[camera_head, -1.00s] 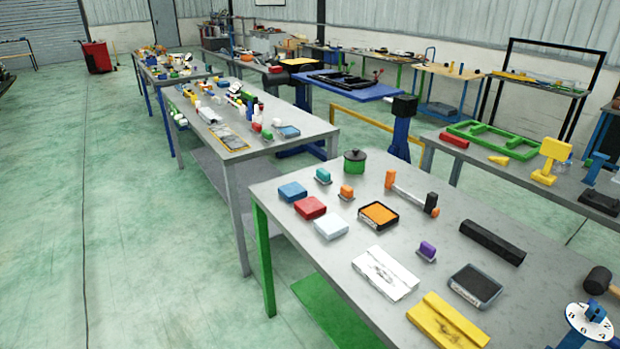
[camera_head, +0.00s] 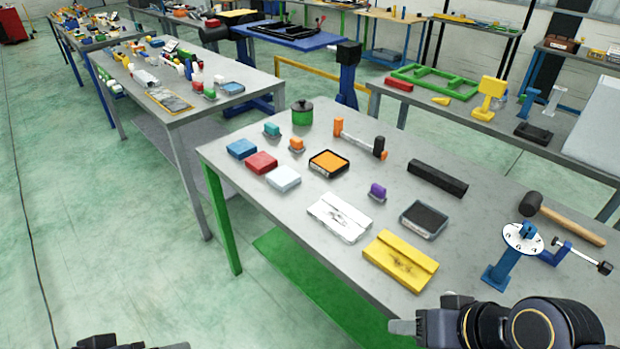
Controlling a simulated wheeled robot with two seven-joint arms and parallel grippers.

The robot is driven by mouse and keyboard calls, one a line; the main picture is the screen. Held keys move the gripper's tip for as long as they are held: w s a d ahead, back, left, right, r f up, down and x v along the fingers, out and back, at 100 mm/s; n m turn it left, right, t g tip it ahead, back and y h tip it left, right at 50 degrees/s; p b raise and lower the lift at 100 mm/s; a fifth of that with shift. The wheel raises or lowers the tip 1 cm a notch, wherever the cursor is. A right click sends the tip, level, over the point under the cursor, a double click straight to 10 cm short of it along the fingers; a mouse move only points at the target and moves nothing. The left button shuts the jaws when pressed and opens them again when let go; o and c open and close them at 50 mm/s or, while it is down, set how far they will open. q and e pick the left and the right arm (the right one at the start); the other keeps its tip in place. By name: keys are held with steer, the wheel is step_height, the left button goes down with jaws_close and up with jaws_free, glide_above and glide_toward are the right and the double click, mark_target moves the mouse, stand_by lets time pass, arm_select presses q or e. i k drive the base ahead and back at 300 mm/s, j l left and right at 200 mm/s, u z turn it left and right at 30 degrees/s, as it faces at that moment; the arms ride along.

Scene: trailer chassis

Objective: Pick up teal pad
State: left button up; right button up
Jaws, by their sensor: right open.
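A small teal pad (camera_head: 272,128) on a grey base stands near the far left part of the grey table (camera_head: 330,262). An orange pad (camera_head: 296,143) of similar shape is just right of it, and a green pot (camera_head: 302,113) stands behind. My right gripper (camera_head: 404,327) is open at the bottom right, in front of the table and far from the teal pad. Dark parts of my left gripper (camera_head: 135,344) show at the bottom left edge, mostly cut off, so its jaws cannot be judged.
Blue (camera_head: 241,149), red (camera_head: 261,162) and white (camera_head: 284,178) blocks lie left of centre. A yellow block (camera_head: 400,260), an ink pad with an orange top (camera_head: 329,163), a black bar (camera_head: 437,177) and a blue stand (camera_head: 500,270) also sit on this table.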

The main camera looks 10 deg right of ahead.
mark_target(273, 130)
steer(key=z, duration=0.4)
steer(key=i+j+z, duration=0.1)
steer(key=z, duration=0.25)
steer(key=j+z, duration=0.4)
steer(key=i+j+z, duration=0.15)
steer(key=z, duration=0.2)
steer(key=i+j+z, duration=0.1)
steer(key=j+z, duration=0.3)
steer(key=j, duration=0.95)
steer(key=k+j+z, duration=0.1)
steer(key=j+z, duration=0.25)
steer(key=j, duration=1)
steer(key=i+j, duration=0.1)
steer(key=j, duration=0.4)
steer(key=i+j, duration=0.1)
steer(key=j, duration=0.45)
